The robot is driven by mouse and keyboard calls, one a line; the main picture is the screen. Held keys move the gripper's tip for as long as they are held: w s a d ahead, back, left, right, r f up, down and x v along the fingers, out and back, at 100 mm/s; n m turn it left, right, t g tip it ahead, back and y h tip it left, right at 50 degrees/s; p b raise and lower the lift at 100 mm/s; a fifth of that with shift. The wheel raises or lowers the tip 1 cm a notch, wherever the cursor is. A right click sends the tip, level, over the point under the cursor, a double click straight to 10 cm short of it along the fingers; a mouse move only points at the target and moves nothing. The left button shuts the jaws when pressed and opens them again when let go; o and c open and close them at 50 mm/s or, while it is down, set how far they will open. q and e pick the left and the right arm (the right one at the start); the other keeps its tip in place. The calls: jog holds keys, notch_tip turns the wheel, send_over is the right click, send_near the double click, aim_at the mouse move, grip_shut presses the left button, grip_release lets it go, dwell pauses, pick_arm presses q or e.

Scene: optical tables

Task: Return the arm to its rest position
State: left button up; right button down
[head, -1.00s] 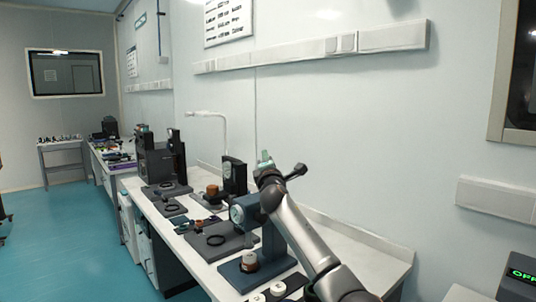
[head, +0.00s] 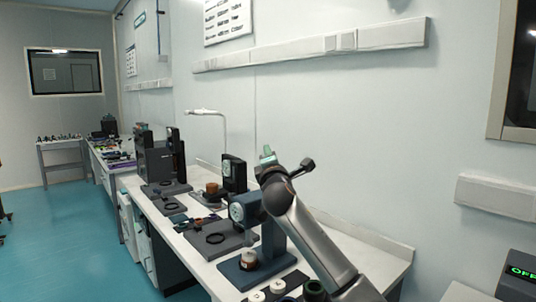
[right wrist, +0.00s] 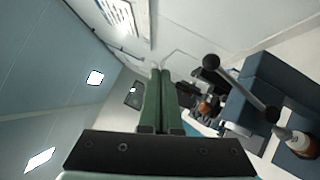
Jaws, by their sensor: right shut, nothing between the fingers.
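My right gripper (head: 267,153) shows in the head view at the top end of my grey right arm, above the bench and against the pale wall. Its green fingers are also in the right wrist view (right wrist: 160,102); they are pressed together with nothing between them. The gripper is raised clear of the bench top. My left gripper is out of view.
Below my arm, a blue-grey stand with a dial (head: 247,207) is on the white bench (head: 345,238). A dark rod with round ends (right wrist: 242,88) lies close right of the fingers in the wrist view. Farther left are a black stand (head: 233,172) and a lamp (head: 222,125).

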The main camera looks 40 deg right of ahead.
jog(key=a+f+g+y, duration=0.1)
jog(key=a+f+y, duration=0.3)
jog(key=f, duration=0.8)
jog(key=a+f+g+y, duration=0.1)
jog(key=a+f+y, duration=0.1)
jog(key=a+f, duration=0.65)
jog(key=s+a+f+m+g+y, duration=0.15)
jog(key=s+f, duration=0.25)
jog(key=f, duration=0.5)
jog(key=s+a+f+m+y, duration=0.2)
jog(key=s+a+f, duration=0.15)
jog(key=f, duration=0.65)
jog(key=s+a+f+m+g+y, duration=0.1)
jog(key=s+a+f+m, duration=0.2)
jog(key=s+f, duration=0.3)
jog(key=s+a+f+m+g+y, duration=0.1)
jog(key=s+a+f+m, duration=0.3)
jog(key=s, duration=1.1)
jog(key=s+a+f+m+g+y, duration=0.1)
jog(key=s+a+f+m+g, duration=0.2)
jog(key=s+f, duration=0.6)
jog(key=shift+s+a, duration=0.5)
jog(key=shift+s, duration=0.35)
